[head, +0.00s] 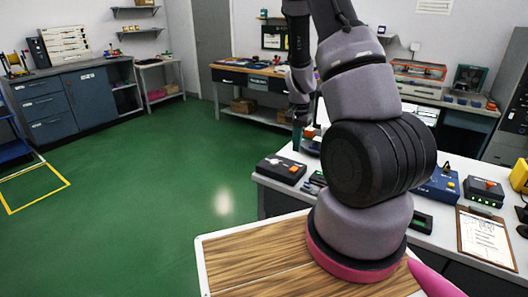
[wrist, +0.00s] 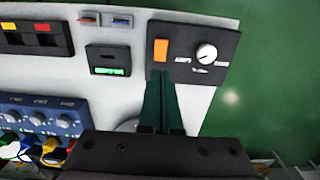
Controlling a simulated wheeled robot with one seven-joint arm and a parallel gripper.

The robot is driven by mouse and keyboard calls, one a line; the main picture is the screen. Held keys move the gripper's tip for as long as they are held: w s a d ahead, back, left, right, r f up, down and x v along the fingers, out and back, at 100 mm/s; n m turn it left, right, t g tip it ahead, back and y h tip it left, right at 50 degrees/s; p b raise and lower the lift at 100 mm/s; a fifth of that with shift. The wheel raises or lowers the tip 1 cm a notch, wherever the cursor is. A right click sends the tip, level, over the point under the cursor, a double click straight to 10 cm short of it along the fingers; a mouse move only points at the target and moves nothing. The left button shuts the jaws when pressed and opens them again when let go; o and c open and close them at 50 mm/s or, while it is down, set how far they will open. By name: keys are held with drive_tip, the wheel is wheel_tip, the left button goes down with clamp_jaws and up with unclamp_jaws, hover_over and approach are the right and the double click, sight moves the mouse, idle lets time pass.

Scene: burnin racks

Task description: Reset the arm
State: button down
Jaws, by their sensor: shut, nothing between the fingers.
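My gripper (wrist: 161,75) points down over the white bench in the wrist view. Its two dark green fingers are together with nothing between them. Their tips appear just beside a black box (wrist: 192,70) with an orange switch and a white dial; I cannot tell the height between them. In the head view my arm rises from its base and bends over, and my gripper (head: 297,138) hangs down above the white bench (head: 262,182), partly behind the bulky arm links.
A small black device with a green display (wrist: 107,70) and a blue panel with knobs (wrist: 66,124) are on the bench. A clipboard (head: 486,238) lies at the right. Green floor (head: 130,210) is open to the left; a workbench (head: 240,75) stands behind.

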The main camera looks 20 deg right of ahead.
drive_tip(key=s+a+r+n+t+y, duration=0.15)
drive_tip(key=a+r, duration=0.25)
drive_tip(key=r, duration=0.8)
drive_tip(key=s+a+r+n+t+y, duration=0.1)
drive_tip(key=s+a+r+n+t, duration=0.3)
drive_tip(key=r, duration=0.8)
drive_tip(key=s+a+r+t, duration=0.1)
drive_tip(key=s+a+r, duration=0.4)
drive_tip(key=s+r, duration=0.7)
drive_tip(key=shift+s+a+n+t, duration=0.15)
drive_tip(key=shift+s+n+t, duration=0.2)
drive_tip(key=shift+s, duration=0.75)
drive_tip(key=shift+h, duration=0.25)
